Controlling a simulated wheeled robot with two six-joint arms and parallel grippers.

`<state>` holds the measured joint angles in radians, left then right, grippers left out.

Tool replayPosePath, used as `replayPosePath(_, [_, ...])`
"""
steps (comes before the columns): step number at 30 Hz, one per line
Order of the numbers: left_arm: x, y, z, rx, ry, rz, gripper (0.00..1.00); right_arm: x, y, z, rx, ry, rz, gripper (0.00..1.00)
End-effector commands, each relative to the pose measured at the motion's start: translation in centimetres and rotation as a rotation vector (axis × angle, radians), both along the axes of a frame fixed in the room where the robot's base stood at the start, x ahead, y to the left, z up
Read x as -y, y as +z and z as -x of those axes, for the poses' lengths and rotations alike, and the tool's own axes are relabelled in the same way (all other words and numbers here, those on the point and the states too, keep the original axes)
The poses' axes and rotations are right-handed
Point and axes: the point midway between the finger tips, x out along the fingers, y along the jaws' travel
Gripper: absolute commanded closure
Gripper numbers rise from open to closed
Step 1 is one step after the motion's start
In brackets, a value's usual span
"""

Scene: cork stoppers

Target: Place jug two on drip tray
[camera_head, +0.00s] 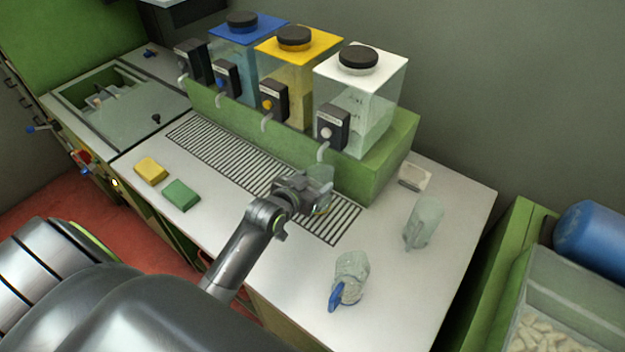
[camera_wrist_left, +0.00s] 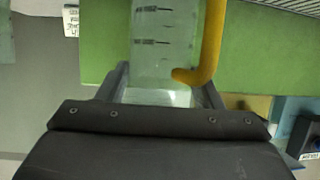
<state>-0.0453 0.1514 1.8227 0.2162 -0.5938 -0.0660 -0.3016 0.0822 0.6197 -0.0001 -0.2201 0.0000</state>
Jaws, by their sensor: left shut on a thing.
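A clear jug (camera_head: 321,177) with a yellow handle is between the fingers of my left gripper (camera_head: 306,190), over the right part of the slatted drip tray (camera_head: 235,160). I cannot tell whether its base touches the slats. In the left wrist view the jug (camera_wrist_left: 160,50) shows dark measuring marks, with the yellow handle at its right side and my left gripper (camera_wrist_left: 165,92) shut on it. A jug (camera_head: 352,266) with a blue handle and another clear jug (camera_head: 425,217) stand on the counter to the right. My right gripper is not seen.
Dispensers with blue (camera_head: 236,32), yellow (camera_head: 300,47) and white (camera_head: 362,62) tops stand on a green ledge (camera_head: 385,165) behind the tray, their spouts reaching over it. A yellow sponge (camera_head: 151,171) and green sponge (camera_head: 181,195) lie left. The counter's front right is clear.

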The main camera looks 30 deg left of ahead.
Motion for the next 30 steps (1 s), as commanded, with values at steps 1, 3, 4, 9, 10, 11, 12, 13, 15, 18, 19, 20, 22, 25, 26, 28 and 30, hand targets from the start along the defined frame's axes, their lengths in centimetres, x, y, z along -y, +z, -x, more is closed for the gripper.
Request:
replayPosePath(1, [0.02,-0.01,-0.02,0.002,0.0,0.0,0.76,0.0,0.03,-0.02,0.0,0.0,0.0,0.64])
replayPosePath(3, [0.02,-0.01,-0.02,0.003,0.0,0.0,0.76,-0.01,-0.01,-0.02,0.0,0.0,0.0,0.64])
replayPosePath(4, [0.02,-0.01,-0.02,0.003,0.0,0.0,0.76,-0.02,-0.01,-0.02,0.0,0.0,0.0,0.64])
replayPosePath(9, [0.01,-0.25,-0.01,0.002,0.0,0.0,0.76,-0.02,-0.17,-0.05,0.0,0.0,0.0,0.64])
replayPosePath(10, [0.01,-0.36,0.0,0.002,0.0,0.0,0.76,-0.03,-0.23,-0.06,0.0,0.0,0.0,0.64])
replayPosePath(11, [0.01,-0.46,-0.01,0.002,0.0,0.0,0.76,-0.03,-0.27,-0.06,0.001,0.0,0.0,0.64])
replayPosePath(12, [0.01,-0.58,-0.01,0.003,0.0,0.0,0.76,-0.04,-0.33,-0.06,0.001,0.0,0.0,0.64])
replayPosePath(13, [0.01,-0.48,0.0,0.002,0.0,0.0,0.36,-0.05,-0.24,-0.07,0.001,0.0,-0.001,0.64])
replayPosePath(15, [0.01,-0.46,0.01,0.002,0.0,0.0,0.27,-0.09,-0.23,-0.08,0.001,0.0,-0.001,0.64])
replayPosePath(18, [0.01,-0.46,0.01,0.002,0.0,0.0,0.18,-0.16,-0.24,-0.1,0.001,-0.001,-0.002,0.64])
replayPosePath(19, [0.01,-0.46,0.01,0.002,0.0,0.0,0.18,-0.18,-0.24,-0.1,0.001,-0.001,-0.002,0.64])
replayPosePath(20, [0.01,-0.46,0.01,0.002,0.0,0.0,0.18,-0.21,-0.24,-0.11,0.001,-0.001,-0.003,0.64])
replayPosePath(22, [0.01,-0.45,0.0,0.002,0.0,0.0,0.18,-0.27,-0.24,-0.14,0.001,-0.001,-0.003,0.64])
replayPosePath(25, [0.0,-0.4,0.0,0.002,0.0,0.0,0.18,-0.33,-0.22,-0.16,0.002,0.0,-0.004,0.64])
replayPosePath(26, [0.0,-0.31,0.01,0.002,0.0,0.0,0.18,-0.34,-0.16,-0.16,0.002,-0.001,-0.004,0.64])
replayPosePath(28, [0.0,0.17,0.0,0.002,0.0,0.0,0.18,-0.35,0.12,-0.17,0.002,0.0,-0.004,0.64])
replayPosePath(30, [-0.06,0.06,0.5,0.0,0.0,0.0,0.18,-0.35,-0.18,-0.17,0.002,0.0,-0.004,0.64])
